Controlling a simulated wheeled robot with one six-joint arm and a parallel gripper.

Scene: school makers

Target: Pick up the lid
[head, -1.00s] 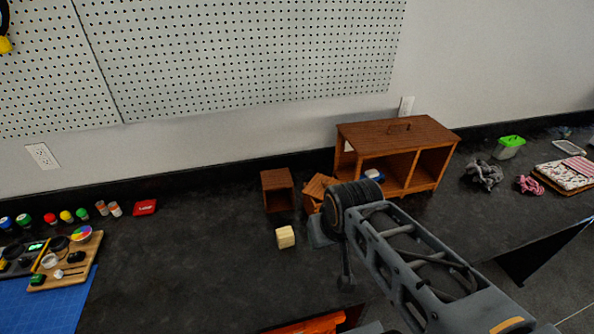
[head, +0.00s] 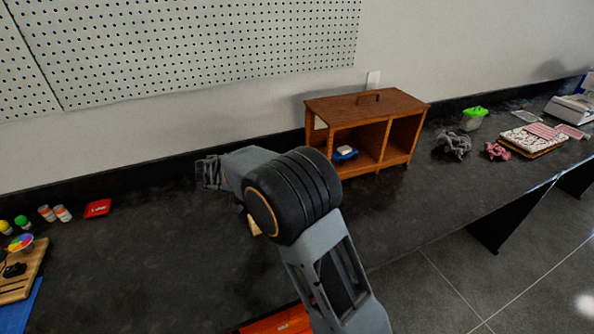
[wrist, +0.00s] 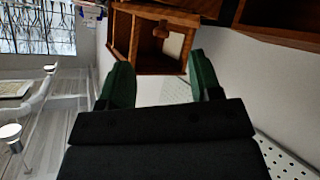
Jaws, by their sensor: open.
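No separate loose lid can be made out for certain. A clear tub at the back right has a bright green lid (head: 475,112). My gripper (head: 207,172) is at the left of the cabinet in the head view, over the dark counter, apart from both. In the wrist view my gripper (wrist: 160,62) shows two green fingers spread apart with nothing held between them. Beyond the fingertips is a small open wooden box (wrist: 152,42) with a brown knob-like part in front.
A dark counter (head: 150,250) is clear at the front left. A cream block (head: 253,226) is mostly hidden by my arm. A blue item (head: 345,153) sits in the cabinet. Grey cloth (head: 454,143) and pink cloth (head: 496,151) lie right. A pegboard wall stands behind.

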